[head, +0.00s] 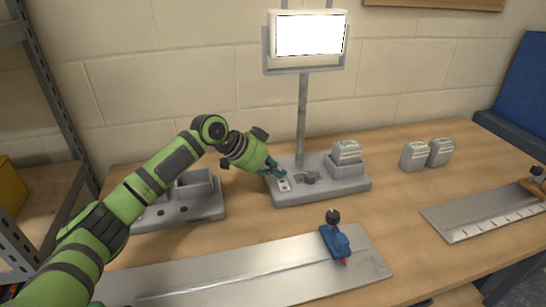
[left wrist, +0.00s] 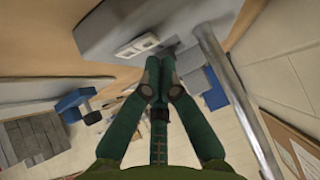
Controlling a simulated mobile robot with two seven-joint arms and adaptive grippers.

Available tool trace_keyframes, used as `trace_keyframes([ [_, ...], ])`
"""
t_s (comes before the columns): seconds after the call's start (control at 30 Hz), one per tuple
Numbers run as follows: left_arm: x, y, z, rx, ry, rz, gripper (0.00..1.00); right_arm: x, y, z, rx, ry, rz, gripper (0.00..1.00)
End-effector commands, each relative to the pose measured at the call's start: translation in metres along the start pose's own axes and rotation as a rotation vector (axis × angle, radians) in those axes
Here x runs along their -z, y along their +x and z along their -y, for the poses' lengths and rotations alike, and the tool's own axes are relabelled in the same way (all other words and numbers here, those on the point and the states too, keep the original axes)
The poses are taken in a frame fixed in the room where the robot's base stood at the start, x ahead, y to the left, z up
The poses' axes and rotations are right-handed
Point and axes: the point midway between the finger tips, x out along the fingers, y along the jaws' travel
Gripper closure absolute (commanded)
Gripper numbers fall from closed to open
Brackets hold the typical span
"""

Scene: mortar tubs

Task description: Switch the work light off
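The work light (head: 308,36) stands on a grey pole at the back of the bench, and its panel glows bright white. Its grey base (head: 325,187) carries a pale switch plate (head: 284,185) at the front left. The switch plate also shows in the left wrist view (left wrist: 132,46); which way the switch is tipped is too small to tell. My left gripper (head: 277,168) is just above and behind the switch plate. Its fingertips (left wrist: 159,85) are together with nothing between them. I cannot tell whether they touch the base. My right gripper is in neither view.
A grey battery block (head: 346,152) sits on the base's right end, and two more blocks (head: 414,156) stand to the right. A blue clamp (head: 337,241) sits on a metal plate (head: 240,282) in front. A grey holder (head: 190,205) stands left, under my arm.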

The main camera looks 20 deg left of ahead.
Motion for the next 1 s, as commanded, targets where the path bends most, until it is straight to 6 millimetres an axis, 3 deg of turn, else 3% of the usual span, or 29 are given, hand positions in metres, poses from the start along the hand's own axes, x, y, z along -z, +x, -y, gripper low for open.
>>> trace_keyframes([
  [0.57, -0.01, 0.012, 0.001, -0.01, -0.011, -0.002, 1.0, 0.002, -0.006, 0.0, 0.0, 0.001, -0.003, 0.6],
  [1.0, -0.008, 0.008, -0.003, -0.008, -0.006, 0.0, 1.0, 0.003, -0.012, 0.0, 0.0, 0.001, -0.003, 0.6],
])
